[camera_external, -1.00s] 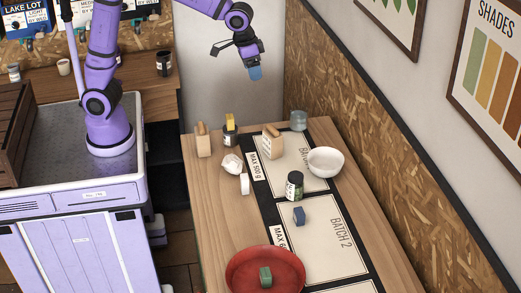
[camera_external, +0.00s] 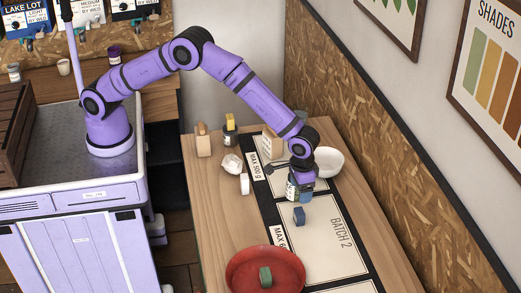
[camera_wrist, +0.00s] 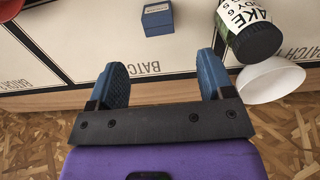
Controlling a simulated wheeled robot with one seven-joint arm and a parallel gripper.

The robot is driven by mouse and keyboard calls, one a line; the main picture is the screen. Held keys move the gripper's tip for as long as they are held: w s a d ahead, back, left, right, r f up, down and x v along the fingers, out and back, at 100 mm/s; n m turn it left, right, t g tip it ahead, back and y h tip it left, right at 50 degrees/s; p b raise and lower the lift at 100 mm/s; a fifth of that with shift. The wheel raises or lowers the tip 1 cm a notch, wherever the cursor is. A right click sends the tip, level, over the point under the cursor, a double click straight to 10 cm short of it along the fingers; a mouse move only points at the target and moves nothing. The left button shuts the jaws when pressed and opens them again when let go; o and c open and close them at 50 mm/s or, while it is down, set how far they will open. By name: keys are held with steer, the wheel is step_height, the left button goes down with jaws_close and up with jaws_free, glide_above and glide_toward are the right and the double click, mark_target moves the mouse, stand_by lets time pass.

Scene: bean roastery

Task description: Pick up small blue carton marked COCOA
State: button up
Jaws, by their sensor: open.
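A small blue carton (camera_external: 299,215) stands on the dark-edged Batch 2 mat, near its upper left corner in the external view. In the wrist view the blue carton (camera_wrist: 157,20) is at the top centre, with a small label too faint to read. My gripper (camera_external: 304,190) is over the table, close to the carton. In the wrist view its two blue fingers are wide apart and nothing is between them (camera_wrist: 161,66). The carton lies beyond the fingertips, roughly in line with the gap, and apart from them.
A dark-lidded jar (camera_wrist: 250,34) stands close by on the right in the wrist view, near a white bowl (camera_wrist: 272,80). A red bowl (camera_external: 240,277) holding a green block (camera_external: 265,277) is at the table front. White cups and bag-like items stand farther back left.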

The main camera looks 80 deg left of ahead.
mark_target(298, 211)
steer(key=shift+d+f, duration=0.35)
steer(key=shift+f, duration=0.35)
step_height(298, 211, down, 5)
steer(key=shift+s+f, duration=0.1)
steer(key=shift+s+a+f, duration=0.1)
steer(key=shift+a+f, duration=0.05)
steer(key=shift+f, duration=1.15)
steer(key=shift+s+a+f, duration=0.1)
steer(key=shift+f, duration=1.2)
steer(key=shift+c, duration=0.2)
steer(key=c, duration=1)
